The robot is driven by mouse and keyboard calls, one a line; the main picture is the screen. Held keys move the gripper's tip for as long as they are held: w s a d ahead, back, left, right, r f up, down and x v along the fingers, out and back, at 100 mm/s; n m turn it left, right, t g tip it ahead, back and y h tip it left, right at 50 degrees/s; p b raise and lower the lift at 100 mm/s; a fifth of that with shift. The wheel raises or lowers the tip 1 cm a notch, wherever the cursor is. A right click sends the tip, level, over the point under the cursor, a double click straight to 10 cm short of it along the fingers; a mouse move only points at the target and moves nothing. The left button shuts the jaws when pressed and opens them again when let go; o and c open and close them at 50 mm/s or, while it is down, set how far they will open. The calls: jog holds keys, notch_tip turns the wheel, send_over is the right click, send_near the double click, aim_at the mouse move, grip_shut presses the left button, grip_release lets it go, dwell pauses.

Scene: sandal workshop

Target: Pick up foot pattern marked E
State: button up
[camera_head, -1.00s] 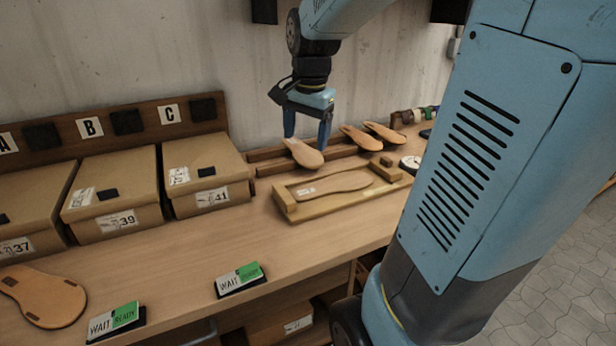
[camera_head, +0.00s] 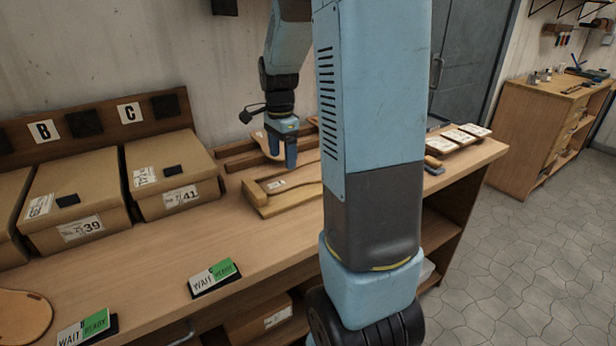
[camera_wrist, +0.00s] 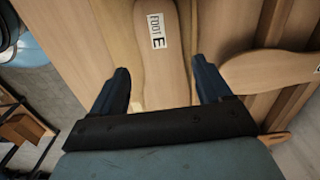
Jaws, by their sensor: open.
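The foot pattern marked E (camera_wrist: 165,62) is a pale wooden sole with a white "FOOT E" label. In the wrist view it lies between my fingers' lines, its label beyond the fingertips. It appears to be the pattern in the wooden fixture (camera_head: 262,204), where a small white label shows in the head view; the rest is largely behind my arm. My gripper (camera_head: 284,153) is open and empty, pointing down above the bench by the fixture. In the wrist view my gripper (camera_wrist: 162,78) has one finger on each side of the pattern; the height gap is unclear.
Another sole (camera_wrist: 268,70) lies across rails at the right of the wrist view, close to one finger. Labelled boxes (camera_head: 172,175) stand left on the bench. WAIT/READY signs (camera_head: 213,278) lie near the front edge. The front bench strip between is clear.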

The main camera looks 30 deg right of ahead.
aim_at(285, 181)
jog(key=shift+d+f, duration=0.15)
jog(key=shift+f, duration=1.7)
jog(key=shift+d+f, duration=0.1)
jog(key=shift+f, duration=1.7)
jog(key=shift+w, duration=0.1)
jog(key=c, duration=0.7)
